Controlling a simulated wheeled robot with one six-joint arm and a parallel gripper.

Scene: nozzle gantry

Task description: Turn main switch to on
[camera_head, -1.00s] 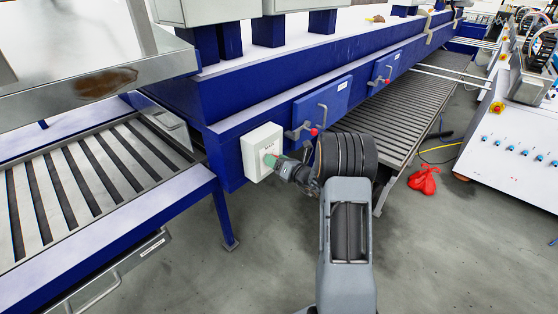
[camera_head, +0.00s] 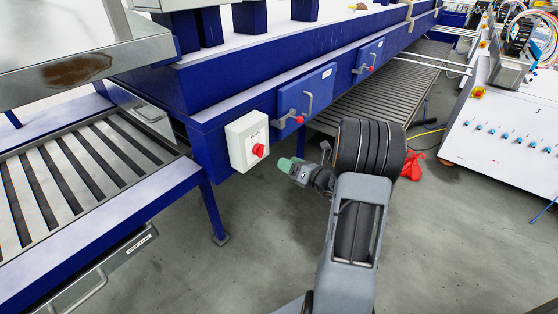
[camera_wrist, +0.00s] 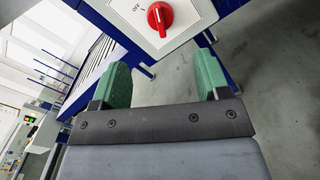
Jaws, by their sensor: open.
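The main switch is a red rotary knob (camera_head: 258,150) on a white box (camera_head: 238,148) fixed to the blue machine frame. In the wrist view the red knob (camera_wrist: 160,17) sits at the top centre on its white plate (camera_wrist: 185,32). An "OFF" label shows left of the knob, and the knob's pale mark points up and a little left. My gripper (camera_head: 287,166) has green fingertips and is off to the right of the box, apart from the knob. In the wrist view my gripper (camera_wrist: 163,78) is open, with nothing between its fingers.
Blue panels with handles and red knobs (camera_head: 300,119) lie along the frame right of the box. A slatted conveyor (camera_head: 60,185) is at the left. A red bag (camera_head: 410,164) lies on the floor.

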